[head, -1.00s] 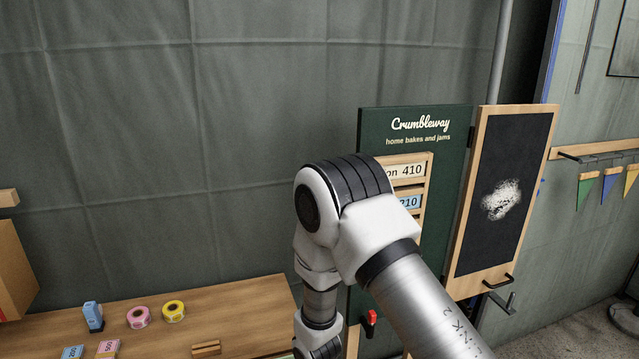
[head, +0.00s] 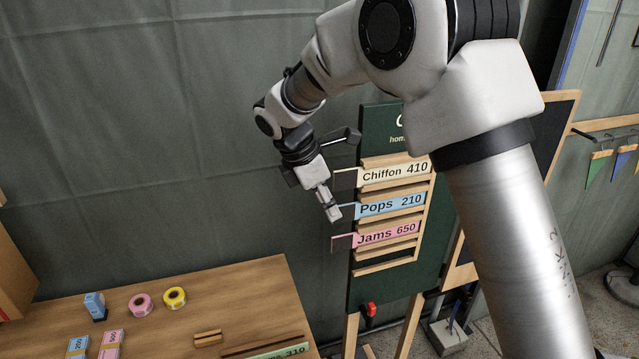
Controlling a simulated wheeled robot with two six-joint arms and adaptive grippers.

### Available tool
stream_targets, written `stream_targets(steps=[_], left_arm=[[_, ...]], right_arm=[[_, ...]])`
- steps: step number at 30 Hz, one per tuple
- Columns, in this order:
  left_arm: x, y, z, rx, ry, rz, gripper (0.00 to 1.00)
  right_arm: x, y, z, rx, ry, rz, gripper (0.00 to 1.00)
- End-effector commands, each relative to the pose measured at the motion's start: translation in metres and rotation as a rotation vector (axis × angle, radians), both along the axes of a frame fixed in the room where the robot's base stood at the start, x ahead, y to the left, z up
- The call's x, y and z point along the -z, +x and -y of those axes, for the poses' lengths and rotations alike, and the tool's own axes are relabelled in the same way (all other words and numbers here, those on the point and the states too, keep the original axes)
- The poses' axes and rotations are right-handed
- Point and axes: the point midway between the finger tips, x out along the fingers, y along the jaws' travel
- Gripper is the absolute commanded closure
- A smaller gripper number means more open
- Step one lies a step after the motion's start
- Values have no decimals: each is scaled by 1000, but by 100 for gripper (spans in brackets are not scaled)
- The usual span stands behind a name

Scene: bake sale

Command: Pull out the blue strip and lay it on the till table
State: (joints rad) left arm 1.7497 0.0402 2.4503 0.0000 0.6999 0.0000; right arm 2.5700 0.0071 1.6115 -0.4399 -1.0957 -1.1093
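The blue strip (head: 392,206), reading "Pops 210", sits in a wooden slot of the green price board (head: 370,290). It lies between the cream "Chiffon 410" strip (head: 395,172) and the pink "Jams 650" strip (head: 388,235). A tab sticks out at its left end. My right gripper (head: 331,208) points down at the board's left edge, its tip beside or at that tab. I cannot tell whether it touches the tab or how wide its fingers are. The wooden table (head: 250,290) stands at lower left. My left gripper is not in view.
A blue block (head: 95,305), a pink tape roll (head: 141,305), a yellow tape roll (head: 174,297), and a small wooden holder (head: 207,338) stand on the table. A green strip (head: 280,351) lies at its front edge. Bare wood shows between them. My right arm hides part of the board.

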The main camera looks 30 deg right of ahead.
Motion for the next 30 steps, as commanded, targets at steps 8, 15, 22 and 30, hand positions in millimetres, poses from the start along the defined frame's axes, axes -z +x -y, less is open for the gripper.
stream_targets(steps=[8,15,22,30], left_arm=[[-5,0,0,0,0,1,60],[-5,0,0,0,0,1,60],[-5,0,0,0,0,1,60],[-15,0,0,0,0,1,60]], right_arm=[[26,-3,10,1,2,0,65],[26,-3,10,2,1,1,86],[26,-2,10,1,1,1,100],[22,1,-2,1,-1,0,100]])
